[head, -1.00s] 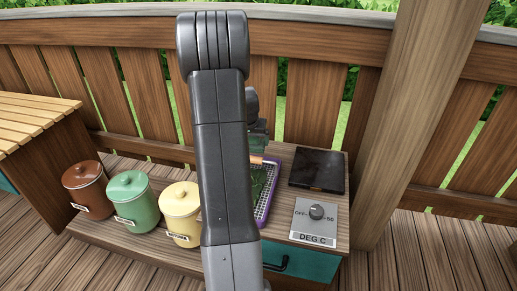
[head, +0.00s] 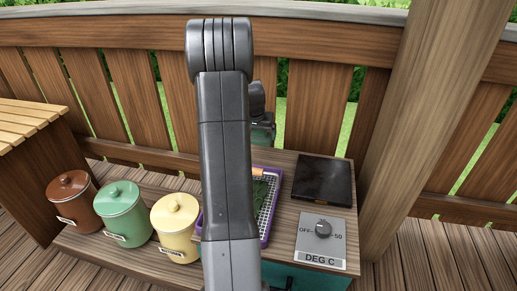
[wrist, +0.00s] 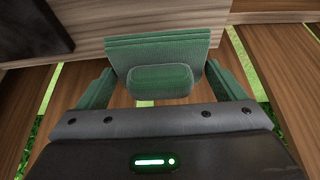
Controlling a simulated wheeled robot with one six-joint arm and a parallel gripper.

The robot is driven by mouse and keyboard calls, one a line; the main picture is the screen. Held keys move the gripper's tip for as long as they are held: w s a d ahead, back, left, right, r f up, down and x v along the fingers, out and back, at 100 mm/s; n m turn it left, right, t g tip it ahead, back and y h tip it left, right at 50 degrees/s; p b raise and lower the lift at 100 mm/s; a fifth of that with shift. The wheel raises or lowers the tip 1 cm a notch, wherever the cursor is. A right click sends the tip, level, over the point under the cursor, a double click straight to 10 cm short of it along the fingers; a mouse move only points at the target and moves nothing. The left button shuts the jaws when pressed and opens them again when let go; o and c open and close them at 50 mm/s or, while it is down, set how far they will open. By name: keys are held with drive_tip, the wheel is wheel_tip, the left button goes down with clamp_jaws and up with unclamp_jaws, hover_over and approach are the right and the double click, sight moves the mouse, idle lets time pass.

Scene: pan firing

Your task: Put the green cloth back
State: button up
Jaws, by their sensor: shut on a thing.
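The green cloth (wrist: 158,50) is folded and fills the upper middle of the wrist view, with flaps hanging at both sides. My gripper (wrist: 160,82) is shut on it, and the cloth hides most of the fingers. In the head view my arm covers most of the gripper, and a part of the cloth (head: 263,132) shows just right of the arm, in front of the fence. The cloth appears held in the air, beyond the purple-rimmed mesh tray (head: 272,225).
Brown (head: 75,198), green (head: 122,215) and yellow (head: 174,228) lidded canisters stand left of my arm. A dark plate (head: 322,180) and a dial panel (head: 322,240) lie right of the tray. A wooden post (head: 410,120) rises at right. The tray holds something green and an orange piece.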

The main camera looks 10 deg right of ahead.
sight(260, 156)
wheel_tip(260, 156, down, 9)
drive_tip(key=b, duration=0.2)
drive_tip(key=shift+r+b, duration=0.15)
drive_tip(key=shift+b, duration=0.25)
drive_tip(key=shift+f, duration=0.25)
drive_tip(key=o, duration=1)
drive_tip(key=shift+c, duration=0.2)
drive_tip(key=shift+r, duration=0.1)
drive_tip(key=p+v, duration=0.4)
drive_tip(key=v, duration=0.9)
drive_tip(key=shift+r+p, duration=0.35)
drive_tip(key=shift+r, duration=0.1)
